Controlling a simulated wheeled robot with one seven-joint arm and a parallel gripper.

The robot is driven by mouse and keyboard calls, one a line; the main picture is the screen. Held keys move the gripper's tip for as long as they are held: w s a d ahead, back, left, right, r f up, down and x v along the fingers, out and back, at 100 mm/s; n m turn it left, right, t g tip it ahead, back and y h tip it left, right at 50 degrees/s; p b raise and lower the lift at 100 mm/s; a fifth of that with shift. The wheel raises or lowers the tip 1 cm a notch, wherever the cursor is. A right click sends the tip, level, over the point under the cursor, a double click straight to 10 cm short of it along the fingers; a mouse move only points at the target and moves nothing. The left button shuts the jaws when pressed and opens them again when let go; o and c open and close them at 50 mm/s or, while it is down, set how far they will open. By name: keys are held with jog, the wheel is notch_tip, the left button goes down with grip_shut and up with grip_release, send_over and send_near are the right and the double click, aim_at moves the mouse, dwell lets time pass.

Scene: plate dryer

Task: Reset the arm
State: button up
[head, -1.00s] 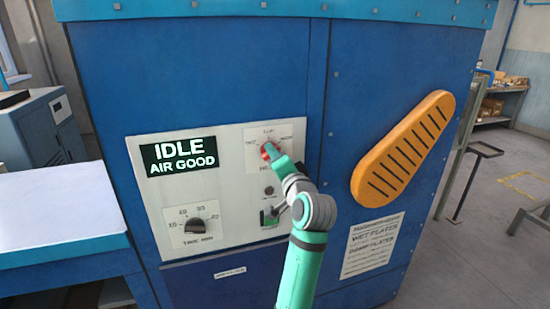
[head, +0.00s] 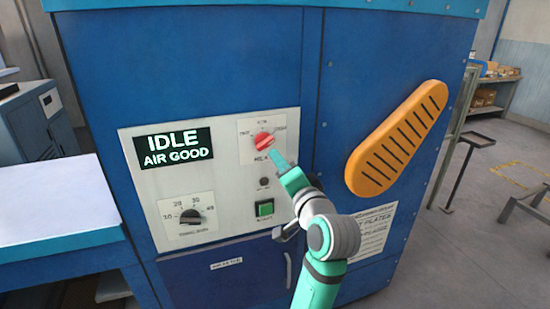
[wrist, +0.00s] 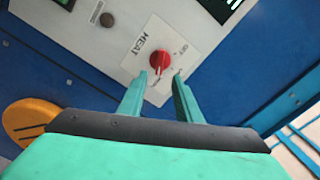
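My gripper (head: 279,162) is in front of the dryer's control panel (head: 226,215), just below and right of the red heat knob (head: 264,142) in the head view. In the wrist view the two green fingers of my gripper (wrist: 161,76) stand apart with nothing between them. The red knob (wrist: 159,61) shows just beyond the fingertips, and its white pointer is visible. The fingers look clear of the knob, though the exact gap is hard to judge. My arm covers part of the panel's right edge.
The panel has a display (head: 173,147) reading "IDLE AIR GOOD", a black timer knob (head: 190,217) and a green button (head: 264,208). An orange slotted guard (head: 397,138) sticks out at right. A white-topped table (head: 55,200) stands at left. Open floor (head: 490,235) lies at right.

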jog(key=shift+s+d, duration=0.1)
jog(key=shift+s, duration=0.15)
jog(key=shift+w, duration=0.1)
